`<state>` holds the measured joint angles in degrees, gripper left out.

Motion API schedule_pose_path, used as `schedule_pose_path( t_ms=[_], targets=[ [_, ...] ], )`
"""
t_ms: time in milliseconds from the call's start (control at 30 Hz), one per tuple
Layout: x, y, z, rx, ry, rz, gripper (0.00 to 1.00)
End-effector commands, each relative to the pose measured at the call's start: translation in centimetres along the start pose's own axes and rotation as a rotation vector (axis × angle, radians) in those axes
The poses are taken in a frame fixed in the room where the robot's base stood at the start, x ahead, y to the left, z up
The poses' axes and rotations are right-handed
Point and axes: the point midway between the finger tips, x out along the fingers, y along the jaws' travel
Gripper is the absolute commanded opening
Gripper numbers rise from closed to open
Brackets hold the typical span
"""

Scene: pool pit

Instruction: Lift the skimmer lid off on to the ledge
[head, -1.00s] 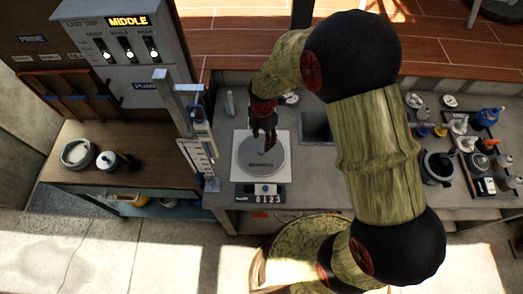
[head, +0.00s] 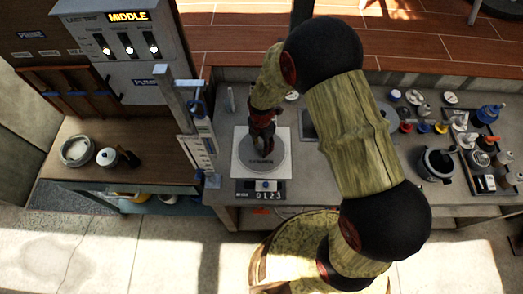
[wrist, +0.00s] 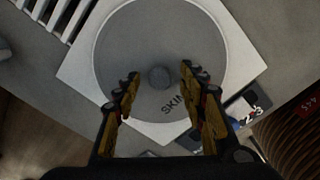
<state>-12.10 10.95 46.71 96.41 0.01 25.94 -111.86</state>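The skimmer lid (head: 261,166) is a round grey disc with lettering, set in a pale square plate (head: 240,172) on the counter. In the wrist view the lid (wrist: 124,50) has a small round knob (wrist: 159,77) at its middle. My gripper (head: 268,158) is above the lid in the head view. In the wrist view my gripper (wrist: 160,82) is open, with one finger on each side of the knob and clear gaps between. I cannot tell how high the fingertips are above the lid.
A box with a number display (head: 258,190) stands at the plate's front edge. An upright gauge post (head: 180,120) stands left of it. A dark sink (head: 308,124) is behind right. A dark pot (head: 437,164) and a tray of bottles (head: 482,165) are at right.

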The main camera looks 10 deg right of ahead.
Motion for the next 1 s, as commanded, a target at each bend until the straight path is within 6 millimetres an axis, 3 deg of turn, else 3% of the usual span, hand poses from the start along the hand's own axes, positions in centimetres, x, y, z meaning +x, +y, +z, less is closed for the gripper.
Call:
schedule_pose_path(
  t_ms=[667, 1000],
  targets=[
    [-0.03, 0.01, 0.0, 0.0, 0.0, 0.0, 0.01],
    [-0.04, 0.01, 0.01, 0.0, 0.0, 0.0, 0.0]
  ],
)
